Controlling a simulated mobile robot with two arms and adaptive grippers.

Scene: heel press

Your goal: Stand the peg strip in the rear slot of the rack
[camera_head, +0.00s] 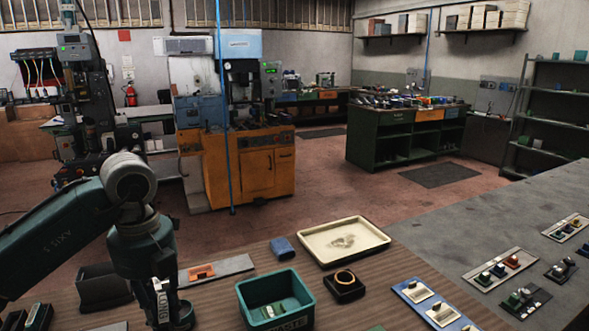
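My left gripper (172,318) points down at the bottom left, over the brown ribbed table mat. Its fingertips are at or past the lower picture edge, so I cannot tell whether it is open or shut or holds anything. My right gripper is not in view. Several flat strips with coloured pegs or knobs lie on the grey bench at the right, one of them a light strip (499,270); I cannot tell which is the peg strip. A dark grey holder (100,287) stands left of my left gripper; I cannot tell whether it is the rack.
A green bin (276,300) with small parts inside stands right of my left gripper. Near it are a cream tray (343,241), a dark block with a ring (344,286), a blue block (282,248), a grey plate with an orange piece (216,271) and a blue board (438,308).

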